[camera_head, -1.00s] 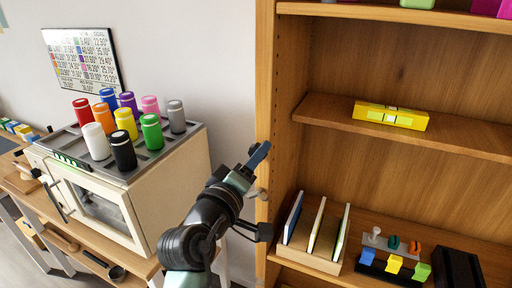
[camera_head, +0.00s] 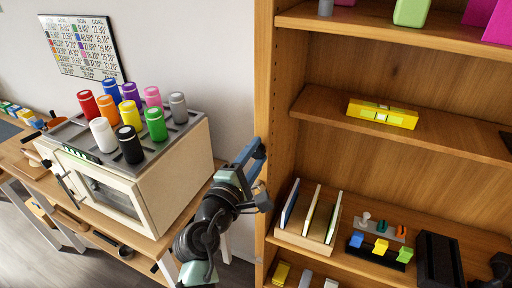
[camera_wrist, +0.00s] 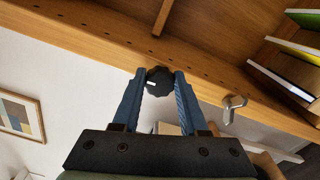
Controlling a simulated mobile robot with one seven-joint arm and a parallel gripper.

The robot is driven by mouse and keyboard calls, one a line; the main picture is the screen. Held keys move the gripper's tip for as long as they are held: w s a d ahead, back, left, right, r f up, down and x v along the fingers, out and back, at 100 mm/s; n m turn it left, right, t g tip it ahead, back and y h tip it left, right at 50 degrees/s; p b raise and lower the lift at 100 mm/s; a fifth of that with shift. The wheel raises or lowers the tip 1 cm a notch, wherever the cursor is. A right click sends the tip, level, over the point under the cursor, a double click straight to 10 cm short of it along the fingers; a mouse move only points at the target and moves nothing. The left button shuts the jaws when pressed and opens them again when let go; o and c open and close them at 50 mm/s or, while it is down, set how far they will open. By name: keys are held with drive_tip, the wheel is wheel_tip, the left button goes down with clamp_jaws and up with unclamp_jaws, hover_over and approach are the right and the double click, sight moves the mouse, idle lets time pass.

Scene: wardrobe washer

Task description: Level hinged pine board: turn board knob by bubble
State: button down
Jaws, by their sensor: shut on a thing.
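The pine board (camera_head: 440,142) is the middle shelf of a wooden shelf unit. A yellow spirit level (camera_head: 382,114) with a pale vial lies on it; the bubble is too small to read. In the wrist view a dark, lobed knob (camera_wrist: 158,82) with a small white mark sits at the edge of the unit's wooden side. My gripper (camera_wrist: 160,76) has its two blue fingers shut on the knob, one on each side. In the head view my gripper (camera_head: 258,150) is at the left side of the unit, and the knob does not show there.
A cream cabinet (camera_head: 170,190) carrying several coloured cylinders (camera_head: 129,115) stands left of my arm. In the wrist view a metal wing-shaped piece (camera_wrist: 233,107) is right of the knob. The lower shelf holds a book rack (camera_head: 300,242) and small coloured pieces.

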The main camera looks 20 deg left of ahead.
drive_tip(key=shift+r+n+p, duration=0.15)
drive_tip(key=shift+n+p, duration=0.15)
drive_tip(key=shift+n, duration=0.3)
drive_tip(key=shift+c, duration=2.2)
unclamp_jaws()
drive_tip(key=shift+s, duration=0.1)
drive_tip(key=s+b, duration=0.3)
drive_tip(key=s, duration=0.9)
drive_tip(key=shift+s+a, duration=0.25)
drive_tip(key=shift+s, duration=0.1)
